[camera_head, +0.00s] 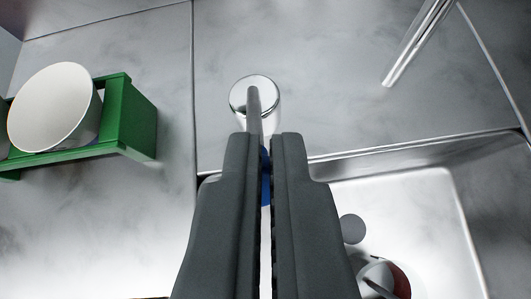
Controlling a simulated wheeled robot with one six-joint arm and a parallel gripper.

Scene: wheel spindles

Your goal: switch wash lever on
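The wash lever (254,107) is a grey handle on a round chrome base, standing on the grey counter behind the sink. Its handle points toward me and runs down to my fingertips. My gripper (265,142) is in the lower middle, with its two dark fingers close together and a narrow gap between them. The fingertips overlap the near end of the lever in the picture. I cannot tell whether they touch or hold it. A bit of blue shows in the gap. The chrome spout (418,43) is at the upper right.
The steel sink (425,200) is at the right, with a round drain (352,229) and a partly hidden cup-like thing (378,278) in it. A green rack (130,120) holding a white dish (52,108) stands at the left.

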